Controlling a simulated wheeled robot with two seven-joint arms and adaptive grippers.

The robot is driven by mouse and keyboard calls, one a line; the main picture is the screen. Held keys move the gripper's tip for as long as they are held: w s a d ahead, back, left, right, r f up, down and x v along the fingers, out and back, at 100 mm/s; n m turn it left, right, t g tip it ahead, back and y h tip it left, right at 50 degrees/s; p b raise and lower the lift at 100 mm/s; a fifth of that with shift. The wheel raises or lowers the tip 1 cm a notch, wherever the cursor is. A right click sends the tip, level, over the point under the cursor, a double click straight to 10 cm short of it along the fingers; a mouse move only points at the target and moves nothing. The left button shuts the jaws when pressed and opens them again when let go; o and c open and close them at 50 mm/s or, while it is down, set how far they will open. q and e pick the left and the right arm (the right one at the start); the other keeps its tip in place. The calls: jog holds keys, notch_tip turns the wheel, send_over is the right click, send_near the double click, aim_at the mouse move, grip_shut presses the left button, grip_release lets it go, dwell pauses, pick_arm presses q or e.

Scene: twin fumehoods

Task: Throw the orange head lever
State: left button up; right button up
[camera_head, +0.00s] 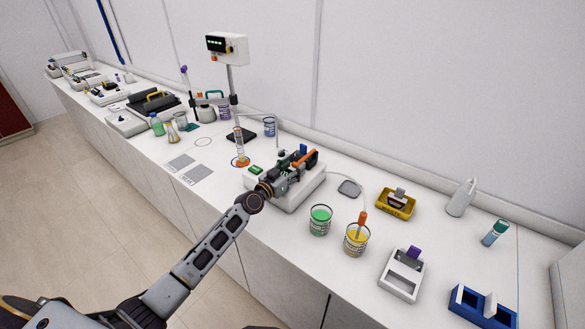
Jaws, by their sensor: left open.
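The orange head lever (305,159) shows on top of a white bench device (291,203) in the middle of the counter, next to dark parts of the device. My left gripper (288,174) is open and reaches over the device from the lower left, close to the lever's near end. The gripper hides part of the device, and I cannot tell whether a finger touches the lever. My right gripper is not in view.
A green beaker (320,220) and a yellow beaker (357,240) stand right of the device. A graduated cylinder (239,147) stands behind left. A yellow tray (396,204), white holder (402,275) and blue rack (483,305) are further right.

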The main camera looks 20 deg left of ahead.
pick_arm(q)
jog(key=shift+c, duration=0.2)
grip_shut()
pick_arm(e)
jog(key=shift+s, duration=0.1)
pick_arm(q)
jog(key=shift+w+r, duration=0.1)
jog(key=shift+r, duration=0.25)
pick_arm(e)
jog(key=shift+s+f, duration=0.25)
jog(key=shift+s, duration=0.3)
